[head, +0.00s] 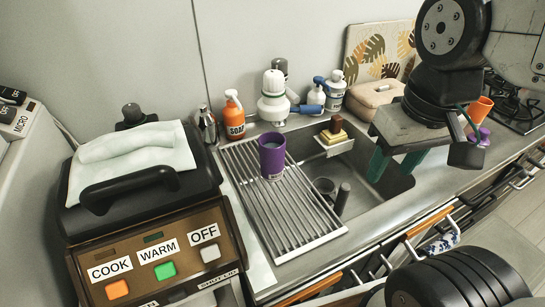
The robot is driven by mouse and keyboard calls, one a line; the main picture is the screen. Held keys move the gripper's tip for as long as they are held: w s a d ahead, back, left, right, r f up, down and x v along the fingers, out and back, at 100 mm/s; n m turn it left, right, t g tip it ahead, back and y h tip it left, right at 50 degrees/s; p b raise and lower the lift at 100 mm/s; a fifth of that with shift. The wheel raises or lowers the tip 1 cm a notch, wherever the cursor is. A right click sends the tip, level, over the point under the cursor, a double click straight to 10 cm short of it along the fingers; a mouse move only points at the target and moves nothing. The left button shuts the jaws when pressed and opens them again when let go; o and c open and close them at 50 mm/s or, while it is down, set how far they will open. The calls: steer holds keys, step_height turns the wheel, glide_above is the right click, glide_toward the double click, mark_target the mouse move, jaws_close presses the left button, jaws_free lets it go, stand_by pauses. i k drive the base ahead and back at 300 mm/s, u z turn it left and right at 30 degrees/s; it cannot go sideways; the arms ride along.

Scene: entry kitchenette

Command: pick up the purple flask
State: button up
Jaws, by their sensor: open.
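A purple cylindrical vessel (272,158) with a dark open top stands upright on the metal drying rack (290,215), left of the sink basin. It looks like the purple flask. A second, smaller purple thing (484,134) is on the counter at the right, partly hidden by my gripper; I cannot tell its shape. My gripper (395,165), with teal fingers pointing down, is over the right side of the sink. Its fingers are apart with nothing between them. It is well to the right of the purple vessel and not touching it.
An orange soap bottle (234,115) and a white-green faucet (274,95) stand behind the rack. A sponge (333,135) sits on a small caddy at the basin. A grill appliance (150,220) fills the left. An orange cup (479,111) stands at the right.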

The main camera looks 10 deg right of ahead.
mark_target(271, 145)
steer(key=k, duration=0.5)
steer(key=z, duration=1.45)
steer(key=k, duration=1.2)
steer(key=u, duration=1.5)
steer(key=i, duration=1)
steer(key=z, duration=0.05)
